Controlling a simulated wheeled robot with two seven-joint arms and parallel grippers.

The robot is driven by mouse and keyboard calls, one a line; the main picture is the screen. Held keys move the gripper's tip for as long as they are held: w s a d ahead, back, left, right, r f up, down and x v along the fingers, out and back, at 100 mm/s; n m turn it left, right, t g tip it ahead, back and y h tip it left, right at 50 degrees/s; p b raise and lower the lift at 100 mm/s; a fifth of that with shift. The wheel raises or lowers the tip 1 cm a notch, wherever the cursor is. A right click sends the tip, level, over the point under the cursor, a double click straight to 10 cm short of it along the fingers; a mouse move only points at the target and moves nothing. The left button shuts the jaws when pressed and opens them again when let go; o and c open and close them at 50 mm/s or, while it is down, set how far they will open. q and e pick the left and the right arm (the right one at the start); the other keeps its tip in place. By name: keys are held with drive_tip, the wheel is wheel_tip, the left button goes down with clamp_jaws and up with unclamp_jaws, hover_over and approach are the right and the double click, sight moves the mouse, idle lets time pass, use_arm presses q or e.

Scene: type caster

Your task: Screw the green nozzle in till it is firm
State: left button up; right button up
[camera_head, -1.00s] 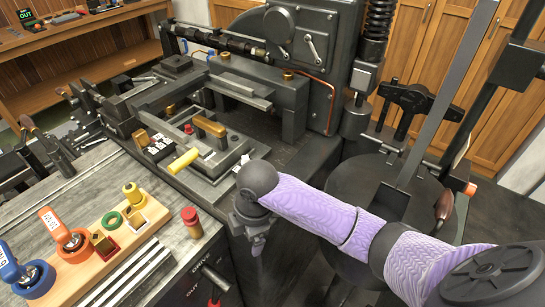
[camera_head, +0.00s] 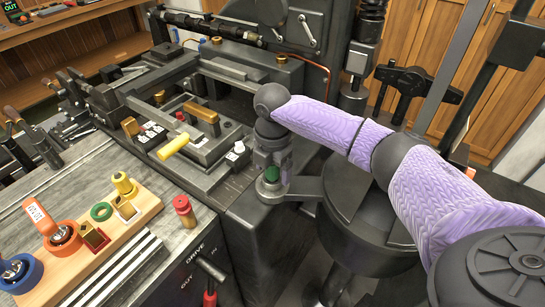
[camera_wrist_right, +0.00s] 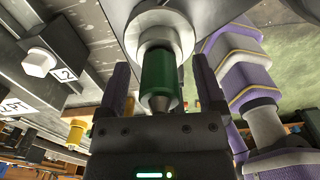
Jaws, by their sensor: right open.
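The green nozzle (camera_head: 272,174) shows just below my right gripper (camera_head: 270,158) in the head view, at the end of the dark arm reaching left from the round pot (camera_head: 375,245). In the right wrist view the green nozzle (camera_wrist_right: 157,76) sits in a pale metal collar (camera_wrist_right: 157,38), its tapered metal tip toward my gripper. My right gripper (camera_wrist_right: 157,95) is open, one dark finger on each side of the nozzle, with visible gaps. How deep the nozzle's thread is seated is hidden. My left gripper is not in view.
A wooden rack (camera_head: 140,218) at the lower left holds orange and blue round-based tools, a green ring (camera_head: 101,211) and brass pieces. The dark casting machine (camera_head: 205,125) fills the middle, close to my right gripper.

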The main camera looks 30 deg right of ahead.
drive_tip(key=shift+c, duration=0.3)
clamp_jaws()
drive_tip(key=shift+c, duration=1.3)
unclamp_jaws()
drive_tip(key=n, duration=0.2)
drive_tip(key=n+p, duration=0.1)
drive_tip(key=n, duration=0.1)
drive_tip(key=n+p, duration=0.1)
drive_tip(key=shift+r+n, duration=0.3)
drive_tip(key=shift+n, duration=0.1)
drive_tip(key=n, duration=0.4)
drive_tip(key=shift+f, duration=0.15)
drive_tip(key=n, duration=0.3)
drive_tip(key=shift+f, duration=0.2)
drive_tip(key=shift+c, duration=1)
clamp_jaws()
